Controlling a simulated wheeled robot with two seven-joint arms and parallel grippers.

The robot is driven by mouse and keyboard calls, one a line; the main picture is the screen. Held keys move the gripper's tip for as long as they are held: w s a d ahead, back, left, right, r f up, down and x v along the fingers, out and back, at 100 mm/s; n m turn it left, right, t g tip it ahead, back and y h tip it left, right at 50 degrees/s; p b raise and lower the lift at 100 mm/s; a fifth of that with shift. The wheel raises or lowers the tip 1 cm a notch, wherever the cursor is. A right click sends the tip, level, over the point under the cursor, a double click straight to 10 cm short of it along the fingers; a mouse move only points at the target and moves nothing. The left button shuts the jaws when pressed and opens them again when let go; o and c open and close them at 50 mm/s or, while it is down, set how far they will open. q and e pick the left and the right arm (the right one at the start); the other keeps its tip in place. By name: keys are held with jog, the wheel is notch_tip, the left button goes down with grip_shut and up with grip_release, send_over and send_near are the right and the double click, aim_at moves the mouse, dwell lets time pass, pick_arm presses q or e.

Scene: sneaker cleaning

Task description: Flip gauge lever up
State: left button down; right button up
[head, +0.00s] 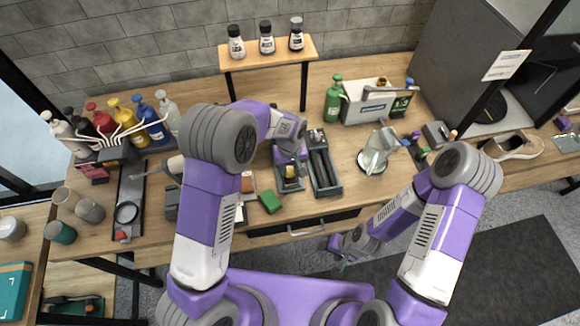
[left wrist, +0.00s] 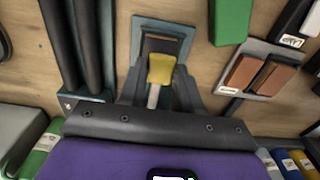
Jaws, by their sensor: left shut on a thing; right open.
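A small yellow-tipped piece with a pale stem (left wrist: 160,70), which looks like the lever, stands at a blue-grey holder (left wrist: 137,28). In the head view its yellow part (head: 291,171) shows just below my left gripper (head: 290,157). In the left wrist view, the dark fingers of my left gripper (left wrist: 159,80) are shut on this piece, one on each side. I cannot tell how far the lever is tilted. No gauge face shows clearly beside it. My right gripper (head: 341,250) is open and empty, low in front of the table edge, far from the lever.
A tray with dark rods (head: 325,172) stands close right of the holder. A green block (head: 270,201) lies at its lower left. Spray bottles (head: 142,118) stand at the left. A white caddy (head: 368,104) and a sneaker (head: 513,146) are at the right.

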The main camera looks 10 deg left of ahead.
pick_arm(q)
jog(key=shift+r, duration=0.1)
jog(key=shift+w+a+r+g+p, duration=0.1)
jog(key=shift+w+r+g+p, duration=0.15)
jog(key=shift+r+g+p, duration=0.55)
jog(key=r+g+p, duration=0.1)
jog(key=w+r+h+p, duration=0.1)
jog(key=p, duration=0.1)
jog(key=shift+w+a+g, duration=0.15)
jog(key=shift+a+g, duration=0.05)
jog(key=shift+g, duration=0.2)
jog(key=shift+w+a+r+g+h+p, duration=0.15)
jog(key=shift+w+r+g+h+p, duration=0.15)
jog(key=shift+w+r+g+p, duration=0.35)
jog(key=shift+w+a+r+g+h, duration=0.25)
jog(key=shift+w+r+g, duration=0.25)
jog(key=shift+g, duration=0.35)
jog(key=shift+r, duration=0.1)
